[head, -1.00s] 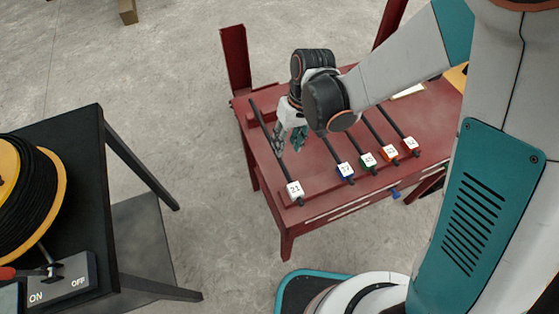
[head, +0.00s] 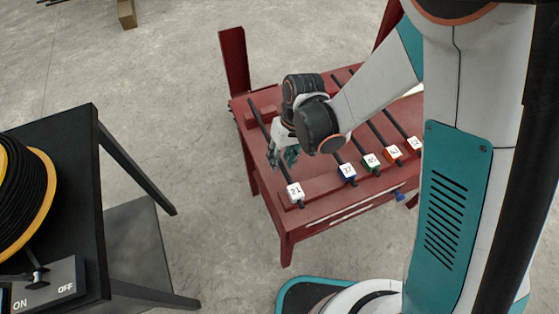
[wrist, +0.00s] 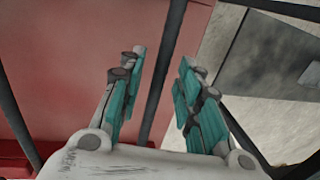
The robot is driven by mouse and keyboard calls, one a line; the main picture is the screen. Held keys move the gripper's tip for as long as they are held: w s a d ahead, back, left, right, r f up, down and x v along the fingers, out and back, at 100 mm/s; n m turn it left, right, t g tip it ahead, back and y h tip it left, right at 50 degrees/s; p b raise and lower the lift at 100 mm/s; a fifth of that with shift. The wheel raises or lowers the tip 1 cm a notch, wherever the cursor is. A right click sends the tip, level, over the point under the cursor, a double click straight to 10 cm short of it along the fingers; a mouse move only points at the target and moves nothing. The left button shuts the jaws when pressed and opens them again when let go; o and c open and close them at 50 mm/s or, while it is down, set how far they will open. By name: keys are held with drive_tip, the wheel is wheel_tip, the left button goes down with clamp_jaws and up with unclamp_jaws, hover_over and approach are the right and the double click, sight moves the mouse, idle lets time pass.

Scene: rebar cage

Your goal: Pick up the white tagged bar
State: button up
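The white tagged bar (head: 276,144) is a dark rod with a white tag (head: 295,191) reading 21 at its near end. It lies at the left end of the red rack table. My gripper (head: 284,157) is over its middle in the head view. In the wrist view, my gripper (wrist: 160,82) is open, with its teal-padded fingers spread apart. A dark bar (wrist: 174,27) passes through the gap between them, and neither finger visibly touches it. I cannot tell whether the bar is between the pads or just beyond them. My wrist partly hides the rack in the head view.
Red posts (head: 234,62) rise at the back. A black table (head: 75,140) with a cable spool stands left.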

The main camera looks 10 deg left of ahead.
clamp_jaws()
